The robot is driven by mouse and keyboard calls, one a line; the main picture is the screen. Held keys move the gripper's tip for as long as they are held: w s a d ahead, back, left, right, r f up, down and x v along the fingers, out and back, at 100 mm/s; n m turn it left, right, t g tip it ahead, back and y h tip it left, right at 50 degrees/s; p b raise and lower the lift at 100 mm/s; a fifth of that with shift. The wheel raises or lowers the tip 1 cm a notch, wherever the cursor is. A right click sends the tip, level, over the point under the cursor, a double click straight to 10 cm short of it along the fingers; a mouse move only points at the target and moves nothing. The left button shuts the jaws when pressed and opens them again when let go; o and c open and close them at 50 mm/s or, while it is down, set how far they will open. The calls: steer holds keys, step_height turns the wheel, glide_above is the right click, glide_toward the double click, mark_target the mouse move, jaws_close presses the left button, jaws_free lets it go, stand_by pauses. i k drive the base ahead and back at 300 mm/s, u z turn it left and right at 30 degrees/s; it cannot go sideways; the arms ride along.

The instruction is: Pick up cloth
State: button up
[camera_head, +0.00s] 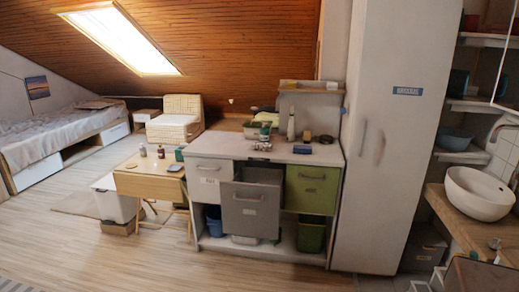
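I cannot single out a cloth for certain. A small flat blue item (302,149) lies on the grey counter top (228,146), near its right half; it is too small to tell whether it is cloth. The counter cabinet's middle grey drawer (250,210) stands pulled open, and its inside is dark, so I cannot tell its contents. The white left drawer (208,181) and the green right drawer (311,190) look shut. My gripper is not in view.
A small wooden table (140,185) with bottles stands left of the cabinet. A tall white cupboard (395,130) stands at its right. A basin (480,193) sits on a wooden counter at far right. The wooden floor (130,260) in front is clear. A bed (60,137) stands at far left.

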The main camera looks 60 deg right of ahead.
mark_target(257, 146)
steer(key=z, duration=0.05)
steer(key=i, duration=1.55)
steer(key=z, duration=0.75)
steer(key=i, duration=0.6)
steer(key=z, duration=0.8)
steer(key=i, duration=0.65)
steer(key=z, duration=0.25)
